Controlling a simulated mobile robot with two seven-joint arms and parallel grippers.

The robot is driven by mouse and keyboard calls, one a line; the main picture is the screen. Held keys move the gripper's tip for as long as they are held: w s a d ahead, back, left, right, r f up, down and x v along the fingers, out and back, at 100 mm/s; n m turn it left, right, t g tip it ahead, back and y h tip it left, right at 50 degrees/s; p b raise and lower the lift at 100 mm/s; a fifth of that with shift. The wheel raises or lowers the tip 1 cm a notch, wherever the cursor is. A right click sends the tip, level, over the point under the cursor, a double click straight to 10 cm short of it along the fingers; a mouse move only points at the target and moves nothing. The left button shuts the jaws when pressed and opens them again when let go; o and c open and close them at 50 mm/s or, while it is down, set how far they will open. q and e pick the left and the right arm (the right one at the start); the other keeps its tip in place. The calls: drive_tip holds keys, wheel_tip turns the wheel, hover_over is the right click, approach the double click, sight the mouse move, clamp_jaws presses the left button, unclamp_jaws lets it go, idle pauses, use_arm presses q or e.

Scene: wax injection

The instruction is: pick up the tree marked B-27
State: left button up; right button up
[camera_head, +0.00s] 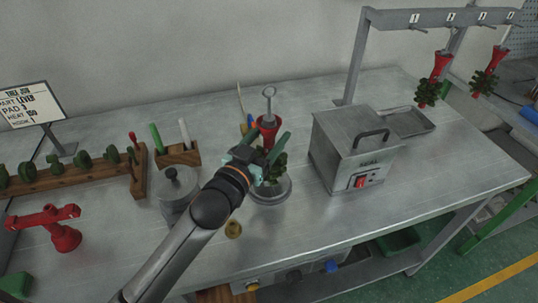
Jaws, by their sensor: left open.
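A wax tree (268,128) with a red cone, a metal hook loop on top and dark green parts below stands upright on a round metal stand (271,194) at the middle of the table. My left gripper (262,147) is open at this tree, its fingers overlapping the red cone and green parts in the picture. I cannot tell whether they touch it. Two similar trees hang from the rack at the right, one here (440,65) and one farther right (496,60). No B-27 mark is readable on any tree. My right gripper is not in view.
A metal heater box (355,145) stands right of the tree, with a tray (408,122) behind it. A lidded pot (178,190) and a wooden pen block (178,155) are left of it. A red tool (62,236) and a sign (30,105) stand farther left. The front-right table is clear.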

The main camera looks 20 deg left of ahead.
use_arm(q)
drive_tip(key=shift+w+d, duration=0.2)
drive_tip(key=shift+w, duration=0.45)
drive_tip(key=shift+w+d, duration=0.15)
drive_tip(key=shift+w, duration=0.5)
drive_tip(key=shift+c, duration=0.3)
clamp_jaws()
drive_tip(key=shift+r, duration=0.1)
